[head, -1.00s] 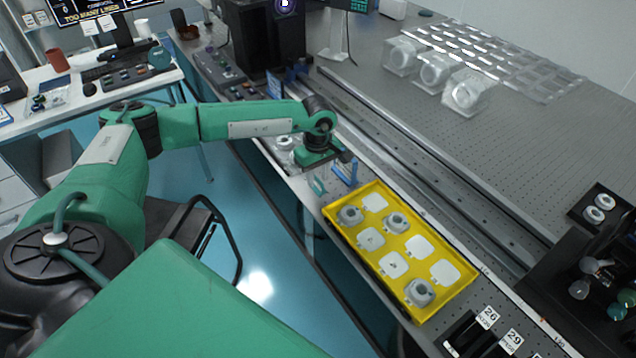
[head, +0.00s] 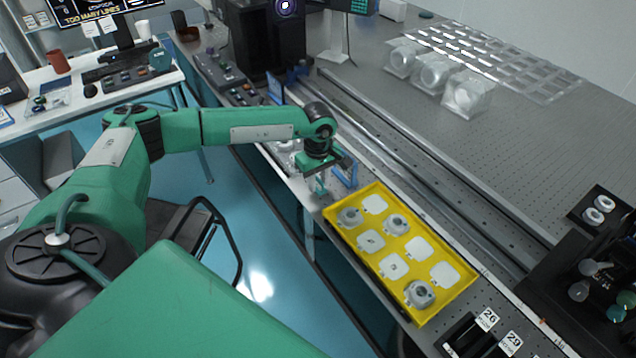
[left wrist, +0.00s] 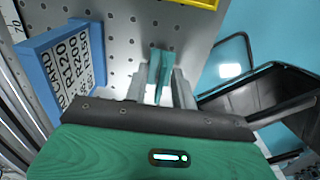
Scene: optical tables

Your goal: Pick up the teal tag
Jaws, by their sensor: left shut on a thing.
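The teal tag (left wrist: 162,63) shows in the left wrist view as a narrow, upright strip between my left gripper's two pale fingers. In the head view the tag (head: 320,188) is small, just under my left gripper (head: 320,177), left of the yellow tray's far corner. My left gripper (left wrist: 164,92) is shut on the tag. Its lower part is partly hidden by the fingers, and I cannot tell whether it is clear of the perforated table. My right gripper is not in view.
A blue labelled holder (left wrist: 62,65) stands close to the left of the gripper in the wrist view. The yellow tray (head: 357,262), with several round grey parts, lies nearby. A rail (head: 430,185) runs behind. The table edge drops to blue floor (head: 262,270).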

